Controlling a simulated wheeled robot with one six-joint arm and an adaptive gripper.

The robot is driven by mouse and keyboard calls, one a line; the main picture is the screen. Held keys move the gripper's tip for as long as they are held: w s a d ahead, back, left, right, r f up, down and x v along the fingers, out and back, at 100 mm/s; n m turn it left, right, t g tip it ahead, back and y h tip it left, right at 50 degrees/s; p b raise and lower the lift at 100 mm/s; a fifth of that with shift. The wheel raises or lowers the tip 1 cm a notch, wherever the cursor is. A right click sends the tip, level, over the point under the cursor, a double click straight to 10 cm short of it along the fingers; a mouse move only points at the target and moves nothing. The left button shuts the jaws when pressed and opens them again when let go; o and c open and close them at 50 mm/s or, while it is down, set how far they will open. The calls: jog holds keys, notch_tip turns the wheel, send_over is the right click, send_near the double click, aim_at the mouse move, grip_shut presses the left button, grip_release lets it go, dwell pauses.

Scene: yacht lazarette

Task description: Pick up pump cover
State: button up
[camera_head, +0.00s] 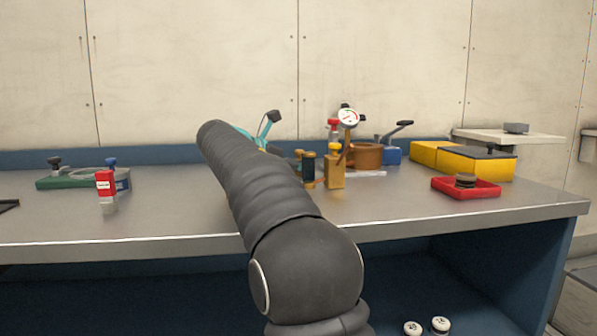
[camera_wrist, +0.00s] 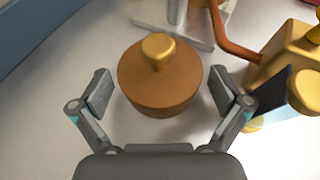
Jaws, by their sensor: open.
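A brown, round, drum-shaped part with a gold knob on top, which looks like the pump cover (camera_wrist: 160,88), sits in the middle of the wrist view on the grey bench top. My gripper (camera_wrist: 162,94) is open, with one finger to the left of the cover and one to its right. Gaps show between the fingers and the cover's sides, so it is not gripped. In the head view my dark arm reaches over the bench and hides the gripper. I cannot make out the cover clearly there.
A brass block (camera_wrist: 290,55) with a copper pipe (camera_wrist: 230,38) stands close right of the cover; the block also shows in the head view (camera_head: 335,171). A pressure gauge (camera_head: 348,117), red tray (camera_head: 468,194), yellow box (camera_head: 476,164) and green fixture (camera_head: 70,181) are on the bench.

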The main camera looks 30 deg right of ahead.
jog(key=shift+x, duration=0.95)
jog(key=c, duration=1.2)
